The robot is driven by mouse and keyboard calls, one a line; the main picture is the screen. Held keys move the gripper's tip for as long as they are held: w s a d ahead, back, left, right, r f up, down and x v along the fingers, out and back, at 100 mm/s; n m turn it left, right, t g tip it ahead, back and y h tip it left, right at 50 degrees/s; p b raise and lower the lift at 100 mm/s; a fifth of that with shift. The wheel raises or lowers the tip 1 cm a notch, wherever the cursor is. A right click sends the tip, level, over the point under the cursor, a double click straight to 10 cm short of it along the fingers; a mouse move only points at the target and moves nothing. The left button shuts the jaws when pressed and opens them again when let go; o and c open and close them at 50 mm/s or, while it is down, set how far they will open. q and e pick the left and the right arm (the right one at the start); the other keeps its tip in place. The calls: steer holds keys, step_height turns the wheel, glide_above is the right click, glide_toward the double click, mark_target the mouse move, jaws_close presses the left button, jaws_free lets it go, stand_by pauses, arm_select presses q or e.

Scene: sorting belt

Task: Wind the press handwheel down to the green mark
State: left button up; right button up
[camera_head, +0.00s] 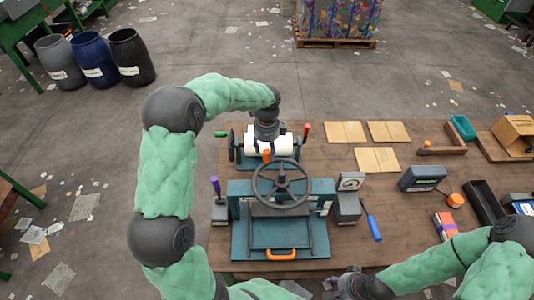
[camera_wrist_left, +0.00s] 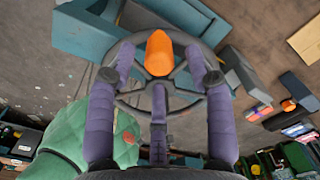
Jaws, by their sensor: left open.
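The dark handwheel (camera_head: 283,182) sits on top of the teal press (camera_head: 240,232) at the middle of the bench. An orange knob (camera_head: 266,155) stands at the wheel's far rim. My left gripper (camera_head: 266,149) reaches down over that rim. I cannot make out a green mark on the press.
Behind the press is a device with a white roll (camera_head: 283,145). A gauge box (camera_head: 350,182) and a blue-handled tool (camera_head: 372,225) stand to its right, a purple-handled lever (camera_head: 216,187) to its left.

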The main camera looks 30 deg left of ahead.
mark_target(267, 152)
arm_select(q)
steer(key=shift+f, duration=1.6)
jaws_close()
